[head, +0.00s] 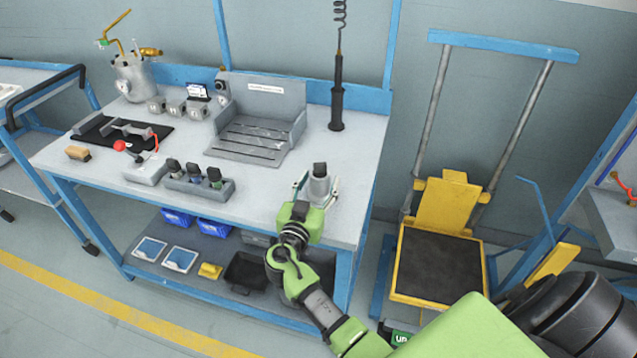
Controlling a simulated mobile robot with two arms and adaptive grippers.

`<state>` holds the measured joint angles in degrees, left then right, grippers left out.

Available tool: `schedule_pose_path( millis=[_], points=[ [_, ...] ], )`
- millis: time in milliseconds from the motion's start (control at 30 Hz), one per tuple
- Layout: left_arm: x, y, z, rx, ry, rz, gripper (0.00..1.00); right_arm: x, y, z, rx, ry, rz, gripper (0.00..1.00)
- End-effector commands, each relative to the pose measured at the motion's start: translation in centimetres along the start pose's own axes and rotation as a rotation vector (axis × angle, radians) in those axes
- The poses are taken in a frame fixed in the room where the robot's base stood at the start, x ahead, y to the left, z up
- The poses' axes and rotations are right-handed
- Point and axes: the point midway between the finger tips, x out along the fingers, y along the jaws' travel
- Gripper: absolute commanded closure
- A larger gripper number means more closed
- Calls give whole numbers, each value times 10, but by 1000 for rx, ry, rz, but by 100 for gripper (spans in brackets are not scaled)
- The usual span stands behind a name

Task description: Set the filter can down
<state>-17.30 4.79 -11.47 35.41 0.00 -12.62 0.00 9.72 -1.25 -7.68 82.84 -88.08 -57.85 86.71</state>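The filter can (319,187) is a small grey cylinder with a black top, upright at the front right of the grey workbench (350,160). My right gripper (317,188) reaches in from the front, with one finger on each side of the can. It is too small to tell whether the fingers touch the can or stand a little apart from it. The can's lower part is partly hidden by the gripper, so I cannot tell whether its base rests on the bench. My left gripper is not in view.
A grey slotted fixture (255,137) stands behind, and a black tool (337,98) hangs from a coiled cord. A grey block with several black-topped parts (195,182) lies to the left. Bench space right of the can is clear. A yellow-framed cart (438,265) stands right.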

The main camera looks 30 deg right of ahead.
Motion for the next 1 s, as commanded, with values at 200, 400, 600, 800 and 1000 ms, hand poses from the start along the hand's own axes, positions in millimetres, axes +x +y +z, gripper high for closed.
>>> schedule_pose_path(
  millis=[200,400,600,800,1000],
  points=[
    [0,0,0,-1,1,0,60,0,0,-1,0,1,0,50],
    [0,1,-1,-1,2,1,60,-9,-1,0,2,0,-3,50],
    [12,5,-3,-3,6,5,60,-45,-1,0,2,0,-3,50],
    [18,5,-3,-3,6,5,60,-70,-1,-1,1,1,-2,50],
    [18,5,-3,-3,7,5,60,-75,0,-3,1,2,0,50]
  ],
)
